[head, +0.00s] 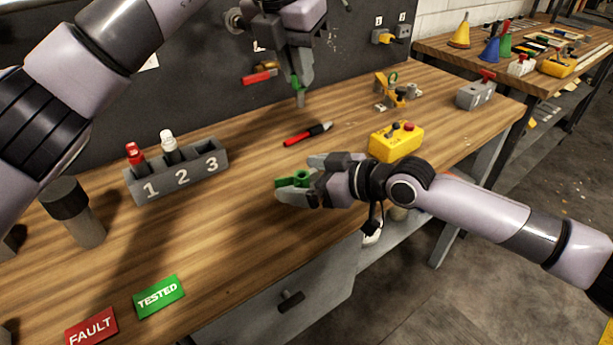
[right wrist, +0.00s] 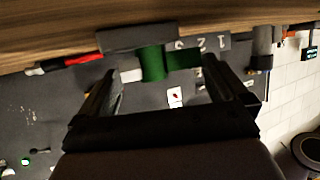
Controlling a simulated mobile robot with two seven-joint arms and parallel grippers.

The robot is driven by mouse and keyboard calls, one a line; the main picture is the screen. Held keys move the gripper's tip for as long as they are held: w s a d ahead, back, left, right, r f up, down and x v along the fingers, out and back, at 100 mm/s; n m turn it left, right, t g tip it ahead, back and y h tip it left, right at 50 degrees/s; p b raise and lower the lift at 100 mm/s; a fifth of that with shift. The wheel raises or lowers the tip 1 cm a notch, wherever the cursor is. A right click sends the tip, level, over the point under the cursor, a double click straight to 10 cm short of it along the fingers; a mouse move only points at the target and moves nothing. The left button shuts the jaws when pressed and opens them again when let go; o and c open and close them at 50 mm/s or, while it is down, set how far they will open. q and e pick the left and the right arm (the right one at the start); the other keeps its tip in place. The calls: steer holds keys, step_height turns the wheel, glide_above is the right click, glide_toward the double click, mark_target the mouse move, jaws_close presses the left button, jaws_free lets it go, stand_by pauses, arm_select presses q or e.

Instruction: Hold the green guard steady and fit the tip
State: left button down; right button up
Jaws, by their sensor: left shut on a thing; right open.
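My left gripper (head: 297,82) points down above the back of the bench. It is shut on a small green piece with a grey round end (head: 299,99), which looks like the tip. My right gripper (head: 293,182) is open over the bench's front part. The green guard (head: 293,179), with a round hole on top, sits between its fingers, apart from the tip. In the right wrist view the guard (right wrist: 152,63) shows between the spread fingers, with a grey block against it. Whether both fingers touch the guard I cannot tell.
A grey holder (head: 178,180) numbered 1, 2, 3 carries a red-capped and a white-capped bottle. A red-and-black pen (head: 307,134) lies between the grippers. A yellow box (head: 396,141) stands beside my right wrist. TESTED (head: 158,297) and FAULT (head: 91,328) plates lie at front left.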

steer(key=c, duration=1)
steer(key=shift+c, duration=0.2)
arm_select(q)
step_height(320, 180, down, 13)
steer(key=m+g+h, duration=0.1)
steer(key=m, duration=0.3)
steer(key=shift+a+r+m, duration=0.15)
steer(key=shift+m, duration=0.15)
steer(key=shift+w, duration=0.1)
